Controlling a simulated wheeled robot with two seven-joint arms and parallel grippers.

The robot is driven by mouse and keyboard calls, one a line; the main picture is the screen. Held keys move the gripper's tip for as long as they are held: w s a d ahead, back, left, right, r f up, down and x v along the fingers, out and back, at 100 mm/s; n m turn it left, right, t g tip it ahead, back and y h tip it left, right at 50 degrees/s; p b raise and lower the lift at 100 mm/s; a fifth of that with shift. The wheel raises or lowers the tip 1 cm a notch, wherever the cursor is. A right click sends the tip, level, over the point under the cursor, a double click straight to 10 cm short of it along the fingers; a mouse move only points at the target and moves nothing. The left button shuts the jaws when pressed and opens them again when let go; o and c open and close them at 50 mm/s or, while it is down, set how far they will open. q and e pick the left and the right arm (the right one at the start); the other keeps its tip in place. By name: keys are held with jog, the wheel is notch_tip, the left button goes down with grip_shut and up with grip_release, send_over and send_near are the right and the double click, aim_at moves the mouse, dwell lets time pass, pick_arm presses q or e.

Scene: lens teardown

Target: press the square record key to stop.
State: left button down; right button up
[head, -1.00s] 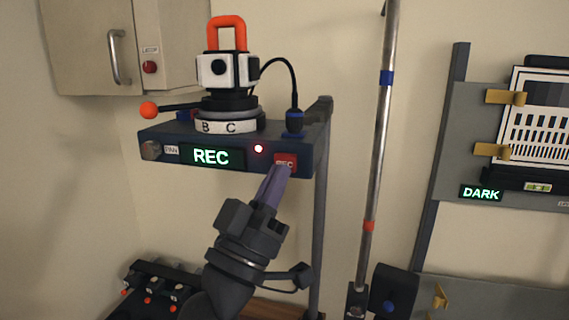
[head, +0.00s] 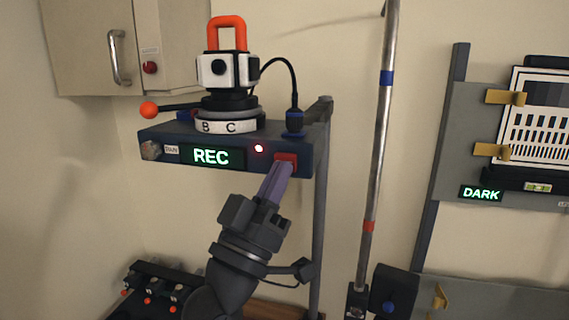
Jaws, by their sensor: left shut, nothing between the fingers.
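The square red record key (head: 287,156) is on the front of the dark blue shelf unit (head: 226,138), near its right end. My left gripper (head: 284,166) is shut and empty. Its purple fingertips overlap the lower part of the key and hide its lettering; I cannot tell whether they touch it. My right gripper is not in view.
A white camera head (head: 228,70) with an orange handle stands on the unit. A cable runs to a connector (head: 294,121) above the key. A metal pole (head: 375,150) stands to the right. A panel with a test chart and a DARK sign (head: 481,193) is farther right.

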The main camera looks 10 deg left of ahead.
pick_arm(q)
jog(key=shift+w, duration=0.45)
dwell(0.3)
jog(key=shift+s, duration=0.9)
jog(key=shift+p, duration=0.3)
jog(key=s+p, duration=0.1)
jog(key=s, duration=0.5)
jog(key=shift+a, duration=0.15)
